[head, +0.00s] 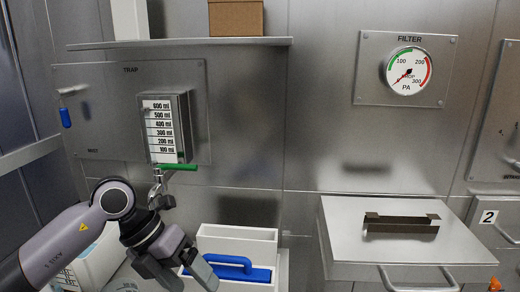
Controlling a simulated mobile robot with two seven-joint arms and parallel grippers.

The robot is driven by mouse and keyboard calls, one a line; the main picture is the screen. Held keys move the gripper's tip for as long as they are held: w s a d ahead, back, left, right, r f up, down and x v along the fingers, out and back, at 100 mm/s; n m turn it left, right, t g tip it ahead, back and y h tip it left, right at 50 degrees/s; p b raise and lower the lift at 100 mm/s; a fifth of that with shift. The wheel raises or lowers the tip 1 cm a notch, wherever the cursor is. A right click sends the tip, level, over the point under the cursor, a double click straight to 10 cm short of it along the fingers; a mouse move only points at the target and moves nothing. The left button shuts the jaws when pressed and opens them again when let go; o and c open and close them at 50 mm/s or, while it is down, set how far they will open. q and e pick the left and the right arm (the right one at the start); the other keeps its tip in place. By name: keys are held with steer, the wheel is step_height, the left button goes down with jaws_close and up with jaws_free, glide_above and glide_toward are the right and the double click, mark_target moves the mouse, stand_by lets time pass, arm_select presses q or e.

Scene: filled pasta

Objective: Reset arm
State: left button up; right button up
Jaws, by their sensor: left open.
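My left gripper (183,272) comes in from the lower left and hangs at the bottom of the head view. It is open, with its fingers pointing down. It is in front of and left of a blue handle (232,264) in a white holder (238,243); I see nothing between its fingers. Above it is a tap with a green lever (179,167) below a level gauge (161,130) marked in ml. My right gripper is not in view.
A pressure gauge (406,71) is on the back wall. A shelf (180,43) carries a brown box (236,17). A white container (97,262) is partly behind my left arm.

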arm_select(q)
steer(key=s+d+r+n+t+h, duration=0.3)
steer(key=s+d+r+n+h, duration=0.1)
steer(key=d+r+h, duration=0.9)
steer(key=w+a+f+n+t+y, duration=0.25)
steer(key=a+n+t+y, duration=0.4)
steer(key=n+t, duration=0.35)
steer(key=w+a+f+n+t+y, duration=0.25)
steer(key=a+n+t+y, duration=0.4)
steer(key=n, duration=0.65)
steer(key=s+a+f+n+g+y, duration=0.2)
steer(key=a+f+n+g+y, duration=0.1)
steer(key=a+f+n+y, duration=0.5)
steer(key=s+a+f+n+g+h, duration=0.2)
steer(key=s+f+g, duration=1.1)
steer(key=s+f, duration=0.7)
steer(key=w+d+f+t+h+p, duration=0.2)
steer(key=w+d+f+t+p, duration=0.1)
steer(key=t, duration=0.4)
steer(key=shift+p+x, duration=0.35)
steer(key=shift+x, duration=0.65)
steer(key=shift+w+r, duration=0.1)
steer(key=shift+r, duration=0.05)
